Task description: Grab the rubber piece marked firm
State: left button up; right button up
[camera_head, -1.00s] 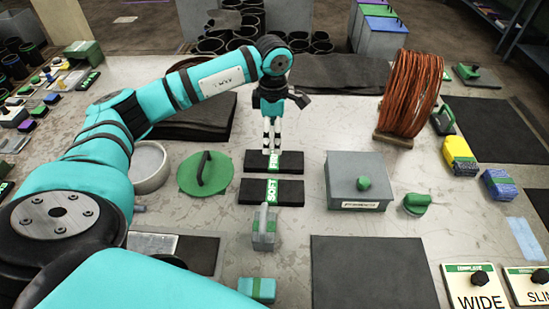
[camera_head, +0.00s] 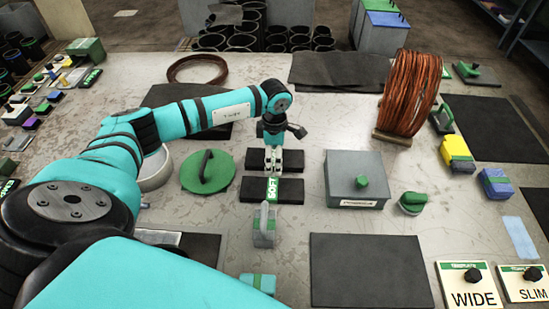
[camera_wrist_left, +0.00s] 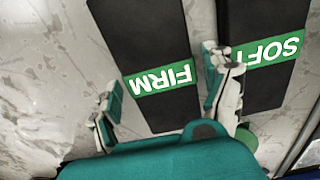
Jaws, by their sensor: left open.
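The rubber piece marked FIRM (camera_wrist_left: 143,35) is a flat black slab with a green label in the left wrist view. In the head view it is the farther of two black slabs (camera_head: 294,159), its label covered by my gripper. My left gripper (camera_head: 273,166) points down over its middle. In the left wrist view the gripper (camera_wrist_left: 165,82) is open and empty, with one finger off each long side of the slab. Whether the fingertips touch the table I cannot tell. The SOFT piece (camera_head: 292,190) lies parallel and nearer, close beside one finger. My right gripper is out of view.
A green round lid with a handle (camera_head: 208,172) lies left of the slabs. A copper wire spool (camera_head: 410,95) stands farther right.

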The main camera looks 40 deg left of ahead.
pick_arm(q)
jog(key=c, duration=1.2)
